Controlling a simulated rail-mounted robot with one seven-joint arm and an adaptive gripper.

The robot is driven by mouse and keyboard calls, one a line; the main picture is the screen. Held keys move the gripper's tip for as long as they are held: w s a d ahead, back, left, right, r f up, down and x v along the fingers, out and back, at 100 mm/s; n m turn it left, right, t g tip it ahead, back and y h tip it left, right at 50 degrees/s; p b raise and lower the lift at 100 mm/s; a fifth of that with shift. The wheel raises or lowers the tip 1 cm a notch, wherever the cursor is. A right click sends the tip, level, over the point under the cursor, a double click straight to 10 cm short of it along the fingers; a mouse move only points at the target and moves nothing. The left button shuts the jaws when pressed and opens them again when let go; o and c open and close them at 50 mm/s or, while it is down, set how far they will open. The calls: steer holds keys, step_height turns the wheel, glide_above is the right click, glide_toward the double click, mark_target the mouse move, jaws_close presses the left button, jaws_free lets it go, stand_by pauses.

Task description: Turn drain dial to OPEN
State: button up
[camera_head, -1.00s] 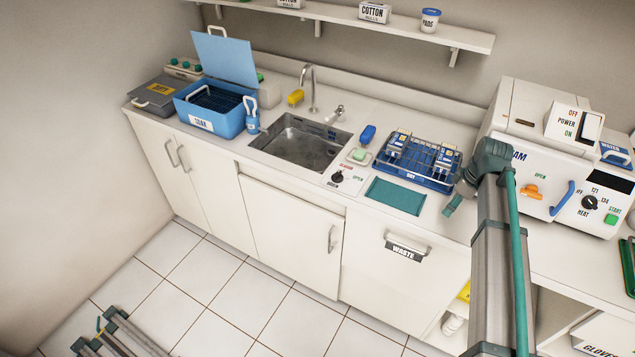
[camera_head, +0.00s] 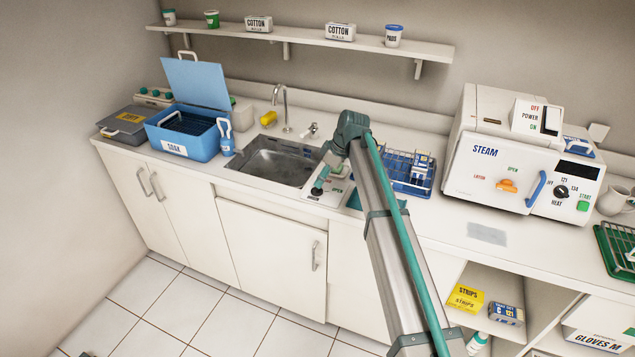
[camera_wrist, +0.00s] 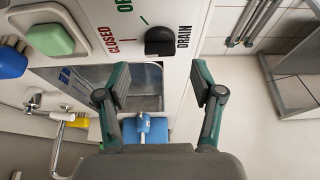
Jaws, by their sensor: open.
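The black drain dial (camera_wrist: 160,41) sits on a white panel (camera_wrist: 186,14) marked CLOSED in red, OPEN in green and DRAIN. In the wrist view it lies just beyond my fingertips, roughly between their lines and apart from both. I cannot clearly tell which mark it points at. My gripper (camera_wrist: 158,88) is open and empty, one finger on each side. In the head view my gripper (camera_head: 323,178) is over the panel right of the sink, and the dial (camera_head: 317,191) shows small and partly covered below it.
The metal sink (camera_head: 268,164) and tap (camera_head: 285,105) are to the left. A green soap bar (camera_wrist: 50,38) and a blue object (camera_wrist: 10,62) lie near the panel. A blue rack (camera_head: 420,187) and steam steriliser (camera_head: 490,165) stand to the right. A shelf (camera_head: 310,42) runs above.

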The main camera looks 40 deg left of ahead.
mark_target(319, 191)
steer(key=shift+p+x, duration=0.45)
steer(key=shift+x, duration=1.75)
steer(key=c, duration=1.2)
steer(key=shift+o, duration=0.2)
